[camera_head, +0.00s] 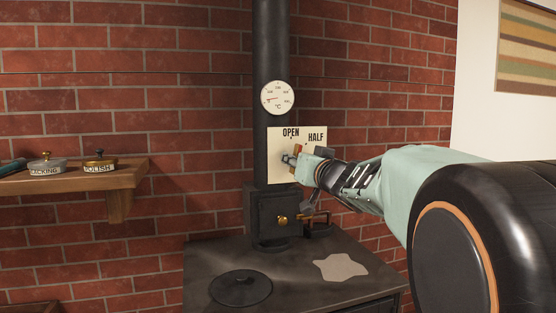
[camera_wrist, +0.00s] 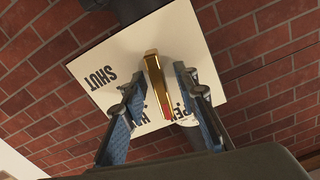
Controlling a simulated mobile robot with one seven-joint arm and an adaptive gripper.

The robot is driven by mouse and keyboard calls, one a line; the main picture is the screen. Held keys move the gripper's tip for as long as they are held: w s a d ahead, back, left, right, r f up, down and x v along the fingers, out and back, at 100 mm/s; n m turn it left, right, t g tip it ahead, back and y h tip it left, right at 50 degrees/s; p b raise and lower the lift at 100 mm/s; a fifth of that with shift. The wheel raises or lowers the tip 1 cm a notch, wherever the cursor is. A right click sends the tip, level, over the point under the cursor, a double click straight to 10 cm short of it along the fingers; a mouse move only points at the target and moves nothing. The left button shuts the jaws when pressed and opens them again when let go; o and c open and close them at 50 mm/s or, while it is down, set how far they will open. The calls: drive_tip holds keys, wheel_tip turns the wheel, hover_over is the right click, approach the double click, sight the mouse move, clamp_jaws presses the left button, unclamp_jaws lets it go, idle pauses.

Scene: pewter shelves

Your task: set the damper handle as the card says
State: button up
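The cream damper plate (camera_head: 280,172) is fixed on the black stovepipe. OPEN and HALF show on it in the head view; the wrist view of the plate (camera_wrist: 112,98) also shows SHUT, with HALF and OPEN partly covered by my fingers. The brass damper handle (camera_wrist: 154,78) has a red tip, which points toward the area between HALF and OPEN. My gripper (camera_head: 293,160) is at the plate and hides much of the handle in the head view. In the wrist view my gripper (camera_wrist: 156,82) is open, one finger each side of the handle, with gaps showing. I see no separate instruction card.
A round dial thermometer (camera_head: 277,98) sits on the pipe above the plate. Below are a small stove door with a brass knob (camera_head: 282,219) and the stovetop (camera_head: 215,262) with a round lid (camera_head: 240,288). A wooden shelf (camera_head: 75,181) at left carries labelled tins.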

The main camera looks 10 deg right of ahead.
clamp_jaws()
drive_tip(key=shift+d+r+p, duration=0.1)
drive_tip(key=shift+r+p, duration=0.05)
drive_tip(key=shift+p, duration=0.25)
drive_tip(key=shift+m+p, duration=0.4)
drive_tip(key=m+p, duration=0.1)
drive_tip(key=p, duration=0.2)
drive_tip(key=shift+d+r+m, duration=0.1)
drive_tip(key=shift+r+m, duration=0.05)
drive_tip(key=shift+m, duration=0.25)
drive_tip(key=shift+f+m+p, duration=0.15)
drive_tip(key=shift+m+p, duration=0.8)
drive_tip(key=shift+f+m+p, duration=0.1)
drive_tip(key=shift+m+p, duration=0.85)
